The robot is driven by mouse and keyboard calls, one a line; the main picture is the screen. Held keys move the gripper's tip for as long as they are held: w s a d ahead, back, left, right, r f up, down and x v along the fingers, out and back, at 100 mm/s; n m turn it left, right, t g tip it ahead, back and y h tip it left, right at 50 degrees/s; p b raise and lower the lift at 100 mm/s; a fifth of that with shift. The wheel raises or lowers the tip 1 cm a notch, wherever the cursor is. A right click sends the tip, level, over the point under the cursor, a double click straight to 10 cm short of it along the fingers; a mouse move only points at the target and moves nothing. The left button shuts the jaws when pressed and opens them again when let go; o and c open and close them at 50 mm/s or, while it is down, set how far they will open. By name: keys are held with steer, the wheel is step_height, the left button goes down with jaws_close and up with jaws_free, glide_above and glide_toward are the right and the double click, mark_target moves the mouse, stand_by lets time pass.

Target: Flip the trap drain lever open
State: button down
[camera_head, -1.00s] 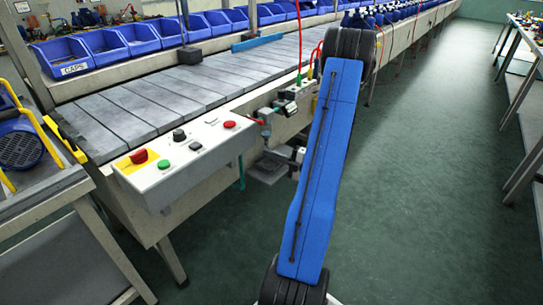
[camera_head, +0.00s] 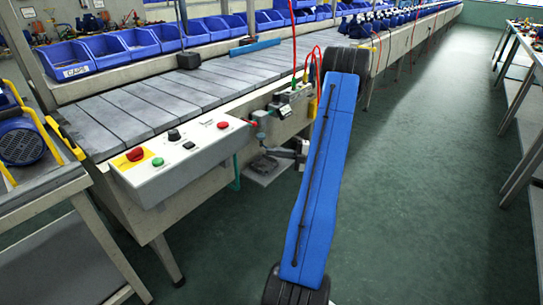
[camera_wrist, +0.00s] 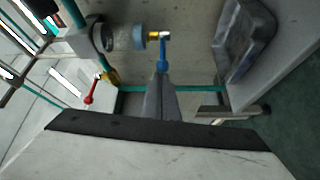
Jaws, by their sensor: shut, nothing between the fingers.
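The trap has a clear bowl (camera_wrist: 122,37) in the wrist view, with a brass fitting (camera_wrist: 153,36) at its end. A blue lever (camera_wrist: 163,53), apparently the drain lever, is on that fitting, its handle pointing down the picture toward me. My gripper (camera_wrist: 161,80) is shut and empty, its fingertips right at the handle's end. I cannot tell whether they touch. In the head view the trap (camera_head: 263,122) hangs at the line's side; the blue lever is too small to make out there. My gripper is partly hidden behind my blue arm link.
A red lever (camera_wrist: 90,90) on a brass valve is left of my fingers. A grey tray (camera_wrist: 233,50) lies at upper right, and shows below the trap in the head view (camera_head: 262,167). The control box (camera_head: 180,160) juts out left of the trap. Floor at right is clear.

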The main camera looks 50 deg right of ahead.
steer(key=d, duration=0.4)
steer(key=shift+w+d, duration=0.2)
steer(key=s+d, duration=0.4)
steer(key=d, duration=0.4)
steer(key=shift+d, duration=0.3)
stand_by(0.5)
stand_by(0.5)
